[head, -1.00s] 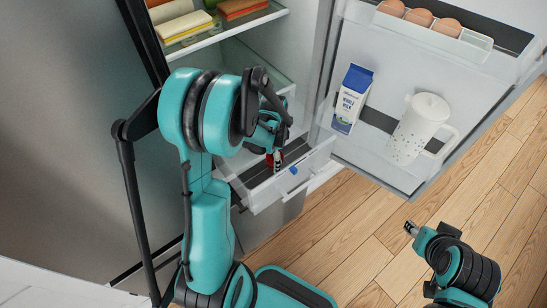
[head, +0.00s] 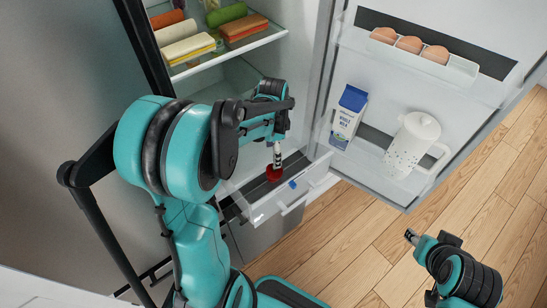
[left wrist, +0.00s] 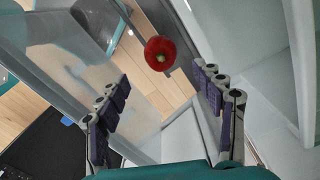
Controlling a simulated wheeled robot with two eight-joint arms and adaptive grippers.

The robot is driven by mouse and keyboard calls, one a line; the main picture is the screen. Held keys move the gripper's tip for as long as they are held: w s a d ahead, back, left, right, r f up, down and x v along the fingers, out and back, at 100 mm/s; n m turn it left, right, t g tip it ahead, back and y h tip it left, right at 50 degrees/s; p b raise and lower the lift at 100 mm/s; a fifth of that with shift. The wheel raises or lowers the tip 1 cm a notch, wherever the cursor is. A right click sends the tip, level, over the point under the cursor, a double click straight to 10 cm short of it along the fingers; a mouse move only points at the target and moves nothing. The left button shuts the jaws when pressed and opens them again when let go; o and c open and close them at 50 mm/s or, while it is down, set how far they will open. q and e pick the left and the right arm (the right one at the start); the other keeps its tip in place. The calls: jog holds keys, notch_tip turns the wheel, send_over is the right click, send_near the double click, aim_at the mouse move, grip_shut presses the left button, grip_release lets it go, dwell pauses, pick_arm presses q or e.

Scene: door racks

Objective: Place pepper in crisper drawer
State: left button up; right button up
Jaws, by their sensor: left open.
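The red pepper (head: 273,174) shows just below my left gripper (head: 277,154), at the pulled-out crisper drawer (head: 300,192).
The open fridge door (head: 425,85) on the right holds a milk carton (head: 348,116), a white pitcher (head: 410,145) and a tray of eggs (head: 409,43). A shelf (head: 225,45) with packaged food is above the drawer.

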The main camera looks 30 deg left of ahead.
pick_arm(q)
jog(key=shift+s+d+r, duration=0.1)
jog(key=shift+r, duration=0.35)
jog(key=s+d+r+n+t, duration=0.7)
jog(key=s+d+r+n, duration=0.1)
jog(key=s+d+n, duration=0.1)
jog(key=shift+s+d+r, duration=0.35)
jog(key=shift+s+d, duration=0.2)
jog(key=shift+s, duration=0.4)
